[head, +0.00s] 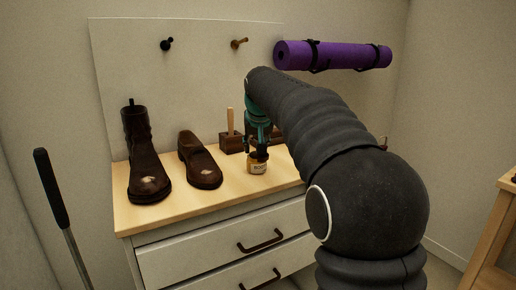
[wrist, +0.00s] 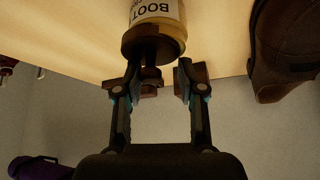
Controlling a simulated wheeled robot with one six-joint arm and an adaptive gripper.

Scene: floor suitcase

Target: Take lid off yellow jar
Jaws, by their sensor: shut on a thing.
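The small yellow jar (head: 257,168) with a white label stands on the wooden top of the drawer cabinet, near its front edge. In the wrist view, which is upside down, the jar (wrist: 158,12) shows at the top with "BOOT" on its label. Its dark brown lid (wrist: 152,43) sits on the jar's mouth, with a knob facing my fingers. My gripper (wrist: 160,75) is shut on the lid at its knob, with one finger on each side. In the head view my gripper (head: 258,148) is directly above the jar, partly hidden by my arm.
A brown boot (head: 148,165) and a brown shoe (head: 200,163) stand left of the jar. A brown block with a wooden handle (head: 231,138) is close behind it. A purple rolled mat (head: 335,56) hangs on the wall. The cabinet top (head: 220,197) is clear in front.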

